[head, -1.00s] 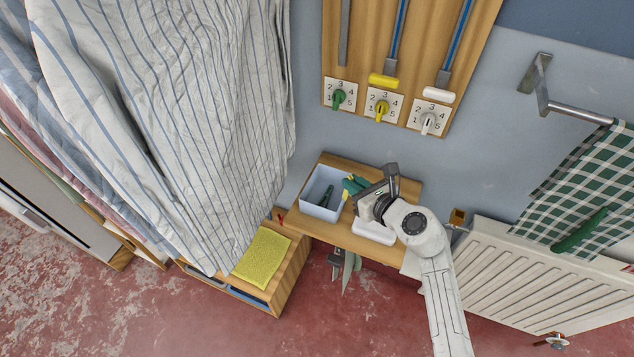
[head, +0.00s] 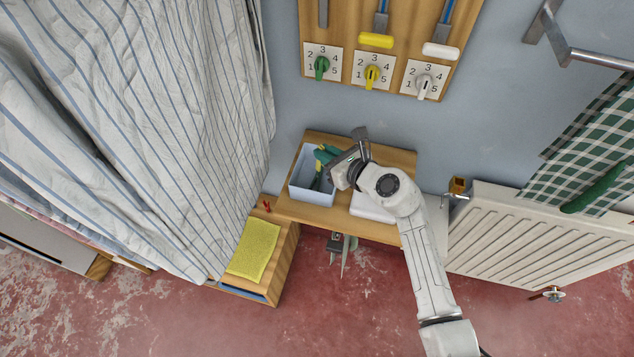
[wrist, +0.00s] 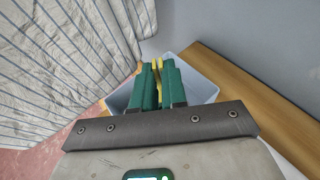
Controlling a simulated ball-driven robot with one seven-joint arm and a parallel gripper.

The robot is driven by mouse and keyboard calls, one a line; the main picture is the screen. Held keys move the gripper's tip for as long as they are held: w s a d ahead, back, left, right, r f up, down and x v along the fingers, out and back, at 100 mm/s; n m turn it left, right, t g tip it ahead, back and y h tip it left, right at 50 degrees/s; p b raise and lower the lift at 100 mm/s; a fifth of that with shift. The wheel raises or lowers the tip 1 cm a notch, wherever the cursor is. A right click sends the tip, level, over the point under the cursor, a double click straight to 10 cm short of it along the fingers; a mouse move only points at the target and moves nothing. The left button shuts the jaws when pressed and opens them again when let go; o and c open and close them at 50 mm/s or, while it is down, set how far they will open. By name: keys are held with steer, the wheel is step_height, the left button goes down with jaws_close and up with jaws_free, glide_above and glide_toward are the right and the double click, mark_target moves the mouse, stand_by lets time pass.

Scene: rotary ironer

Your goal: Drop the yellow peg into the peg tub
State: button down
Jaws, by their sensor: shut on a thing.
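The peg tub (head: 307,194) is a pale blue open box on the small wooden shelf, left of my arm in the head view. It also shows in the wrist view (wrist: 204,88), behind my fingers. My gripper (head: 327,158) has green fingers and reaches over the tub's right side. In the wrist view, my gripper (wrist: 159,88) is shut on the yellow peg (wrist: 158,66), whose yellow ends show between and beyond the fingertips. The fingertips are over the tub opening. The tub's inside is mostly hidden there.
A striped sheet (head: 140,110) hangs close on the left. A white item (head: 372,207) lies on the wooden shelf (head: 300,213) under my arm. A yellow cloth (head: 254,249) lies on a lower box.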

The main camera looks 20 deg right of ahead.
steer(key=shift+f+b, duration=0.4)
steer(key=shift+f, duration=0.3)
steer(key=c, duration=1.1)
jaws_free()
steer(key=v, duration=1.1)
steer(key=shift+w, duration=0.1)
